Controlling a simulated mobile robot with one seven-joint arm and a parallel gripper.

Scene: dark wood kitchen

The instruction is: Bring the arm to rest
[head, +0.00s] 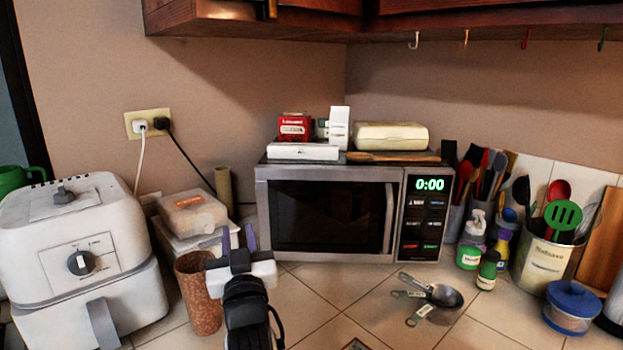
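My gripper (238,240) shows in the head view at the lower middle-left, above the tiled counter. Its two purple-grey fingers stand apart and point up and away from me, towards the wall. I see nothing between them. The white gripper body and the black wrist (247,310) are below the fingers. The gripper appears just in front of the left side of the microwave (325,215) and to the right of a brown speckled cup (198,290). I cannot tell how near it is to the cup.
A white air fryer (75,260) stands on the left. Metal measuring spoons (443,295) lie on the counter (375,318). A utensil pot (541,264), small bottles and a blue-lidded jar (572,308) stand on the right. Boxes top the microwave. Wooden cabinets (450,18) hang above.

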